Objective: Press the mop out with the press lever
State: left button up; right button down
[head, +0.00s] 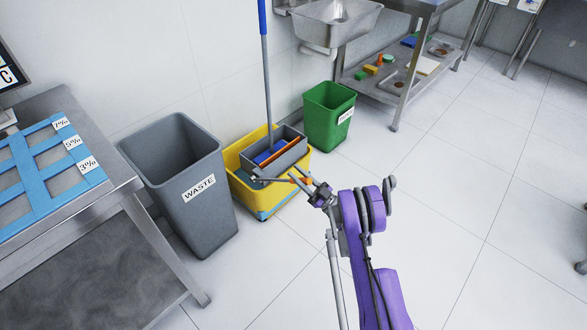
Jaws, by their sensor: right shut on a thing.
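The yellow mop bucket (276,199) stands on the floor between the grey waste bin and the green bin. A grey press (288,160) sits on its top, with blue and orange-red parts inside. The mop (267,85) stands upright with its lower end in the press; its grip is blue. The press lever (270,180) runs out to the right from the press, nearly level, with an orange part near its end. My right gripper (315,191) is shut on the lever's end; its fingertips are small and partly hidden. My left gripper is not in view.
The grey waste bin (190,205) stands close left of the bucket, the green bin (327,125) close behind right. A steel table (160,245) is at left. A sink (335,25) and shelf are behind. Floor at right is clear.

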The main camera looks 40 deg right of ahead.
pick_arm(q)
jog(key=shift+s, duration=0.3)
pick_arm(e)
jog(key=shift+s+f+y, duration=0.3)
jog(key=shift+s+f, duration=0.3)
jog(key=shift+f, duration=0.15)
jog(key=c, duration=0.7)
grip_release()
jog(key=shift+o, duration=0.2)
jog(key=shift+s+d+t, duration=0.1)
jog(key=shift+t, duration=0.2)
pick_arm(q)
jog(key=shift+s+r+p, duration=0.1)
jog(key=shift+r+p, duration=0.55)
jog(key=shift+p, duration=0.2)
pick_arm(e)
jog(key=v, duration=1)
jog(key=shift+s, duration=0.3)
jog(key=shift+f, duration=0.15)
